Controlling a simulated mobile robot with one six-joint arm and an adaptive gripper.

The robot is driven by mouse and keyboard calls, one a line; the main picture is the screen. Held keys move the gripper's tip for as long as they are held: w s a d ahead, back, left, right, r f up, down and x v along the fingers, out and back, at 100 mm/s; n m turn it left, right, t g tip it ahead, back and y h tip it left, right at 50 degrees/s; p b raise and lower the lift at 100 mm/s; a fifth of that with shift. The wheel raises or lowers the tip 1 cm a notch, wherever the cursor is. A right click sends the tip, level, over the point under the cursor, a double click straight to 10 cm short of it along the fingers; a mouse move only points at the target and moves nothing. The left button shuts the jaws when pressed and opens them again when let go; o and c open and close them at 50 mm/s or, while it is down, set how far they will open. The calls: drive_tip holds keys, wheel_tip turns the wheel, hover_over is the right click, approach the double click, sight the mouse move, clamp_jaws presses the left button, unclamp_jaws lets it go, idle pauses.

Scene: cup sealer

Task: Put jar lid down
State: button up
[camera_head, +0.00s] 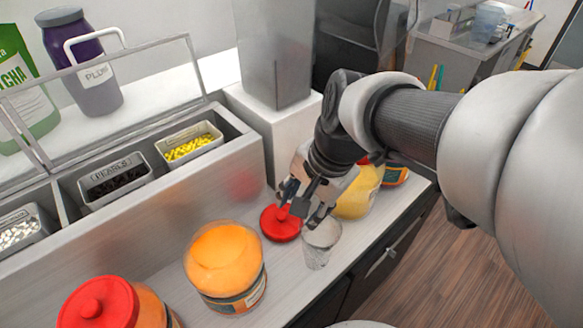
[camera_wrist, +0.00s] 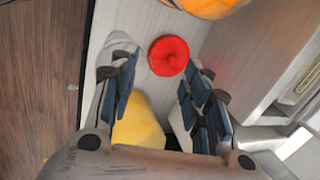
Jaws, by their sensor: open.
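The red jar lid (camera_head: 281,223) lies flat on the counter, knob up, to the right of an open jar of orange contents (camera_head: 225,268). In the wrist view the lid (camera_wrist: 168,56) shows between and just beyond my fingertips. My gripper (camera_head: 303,206) is open above the counter near the lid, with nothing between its fingers. The wrist view also shows the spread fingers of my gripper (camera_wrist: 158,88). The open jar's edge (camera_wrist: 212,6) shows at the top of the wrist view.
A clear cup (camera_head: 321,243) stands right of the lid, close to my gripper. A red-lidded jar (camera_head: 100,305) stands at the front left. A yellow jar (camera_head: 358,195) is behind my gripper. Topping bins (camera_head: 190,146) line the raised left side. The counter's front edge is near the cup.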

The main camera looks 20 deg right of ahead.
drive_tip(key=s+r+n+t+h, duration=0.1)
drive_tip(key=s+n, duration=0.9)
drive_tip(key=n, duration=0.2)
drive_tip(key=shift+r+t+h, duration=0.4)
drive_tip(key=shift+a, duration=0.1)
drive_tip(key=shift+f+b, duration=0.45)
drive_tip(key=shift+b, duration=0.05)
